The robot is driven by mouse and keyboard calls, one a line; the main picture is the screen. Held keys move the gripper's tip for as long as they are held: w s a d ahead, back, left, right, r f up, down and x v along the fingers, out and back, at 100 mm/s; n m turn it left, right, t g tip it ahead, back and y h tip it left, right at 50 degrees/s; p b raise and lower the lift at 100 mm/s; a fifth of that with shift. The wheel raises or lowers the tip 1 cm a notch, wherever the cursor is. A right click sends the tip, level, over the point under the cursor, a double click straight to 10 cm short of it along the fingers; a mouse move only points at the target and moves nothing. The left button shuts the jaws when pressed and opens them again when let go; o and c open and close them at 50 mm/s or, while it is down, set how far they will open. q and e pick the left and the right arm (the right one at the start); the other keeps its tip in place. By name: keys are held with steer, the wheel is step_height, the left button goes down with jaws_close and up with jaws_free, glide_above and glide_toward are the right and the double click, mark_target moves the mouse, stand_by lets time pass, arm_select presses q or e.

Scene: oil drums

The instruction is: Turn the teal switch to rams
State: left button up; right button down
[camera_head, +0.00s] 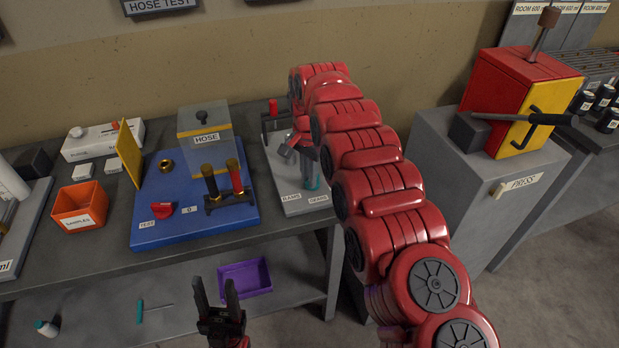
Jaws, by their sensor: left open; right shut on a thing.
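The teal switch (311,181) stands on a light grey plate on the bench, between the labels RAMS (291,197) and GEARS (318,199). My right arm reaches over from the lower right and hides much of it. My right gripper (303,160) is at the switch, pointing down and shut on it; the contact itself is largely hidden by the arm. My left gripper (229,294) is open and empty, low in front of the bench, well away from the switch.
A blue hose-test board (190,228) with a clear cover lies left of the plate. A red-handled lever (273,112) stands behind the switch. An orange samples box (80,206) is further left. A purple tray (245,279) sits on the lower shelf. The press cabinet (440,165) stands right.

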steer(key=shift+r, duration=0.1)
stand_by(0.4)
steer(key=c, duration=0.8)
jaws_free()
steer(key=shift+c, duration=0.2)
steer(key=shift+w+r, duration=0.1)
steer(key=shift+r, duration=0.6)
step_height(320, 180, up, 16)
steer(key=p, duration=1.3)
steer(key=shift+p, duration=0.4)
steer(key=shift+f, duration=0.1)
